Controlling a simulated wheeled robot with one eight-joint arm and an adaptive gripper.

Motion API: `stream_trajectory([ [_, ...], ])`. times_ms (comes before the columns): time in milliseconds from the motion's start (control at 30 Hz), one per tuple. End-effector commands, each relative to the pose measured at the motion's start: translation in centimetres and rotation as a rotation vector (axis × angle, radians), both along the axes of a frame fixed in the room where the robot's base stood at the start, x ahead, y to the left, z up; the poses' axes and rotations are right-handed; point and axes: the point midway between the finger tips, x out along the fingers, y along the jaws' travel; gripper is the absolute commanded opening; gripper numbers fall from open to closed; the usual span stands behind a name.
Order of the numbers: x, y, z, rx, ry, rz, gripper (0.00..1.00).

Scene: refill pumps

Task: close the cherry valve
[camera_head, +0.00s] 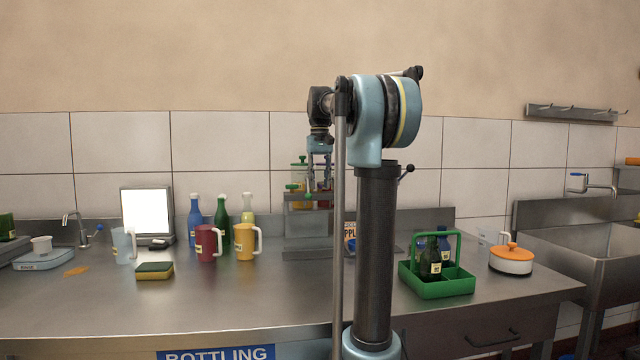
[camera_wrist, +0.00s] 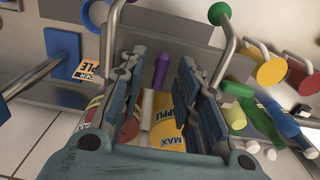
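The pump rack (camera_head: 299,225) stands at the back of the counter, partly hidden behind my arm. Green knobs (camera_head: 293,187) show at its left side, and a red container (camera_head: 308,186) sits in it. In the wrist view a red container (camera_wrist: 130,130) stands beside a yellow container labelled APPLE MAX (camera_wrist: 168,122). My gripper (camera_wrist: 172,62) is open over the rack, fingers apart on either side of a purple part (camera_wrist: 162,70); I cannot tell whether they touch it. A green knob (camera_wrist: 219,14) on a bent metal rod is right of the fingers. I cannot make out which valve is cherry.
Red (camera_head: 205,242) and yellow (camera_head: 245,243) mugs and several bottles (camera_head: 221,222) stand left of the rack. A green bottle carrier (camera_head: 448,285) and an orange-lidded pot (camera_head: 511,259) stand right. A blue part (camera_wrist: 65,45) is left of my fingers.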

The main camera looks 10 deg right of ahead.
Motion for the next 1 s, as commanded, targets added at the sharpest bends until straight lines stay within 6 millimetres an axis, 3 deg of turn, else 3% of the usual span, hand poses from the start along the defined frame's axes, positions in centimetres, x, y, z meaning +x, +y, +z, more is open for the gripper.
stream_trajectory([
  [133,0.01,0.02,0.01,0.000,0.000,0.000,0.29],
  [267,0.01,0.03,0.02,0.000,0.000,0.000,0.00],
  [667,0.01,-0.07,0.04,-0.002,0.000,-0.023,0.00],
  [1000,0.02,0.03,0.05,-0.001,0.000,-0.216,0.00],
])
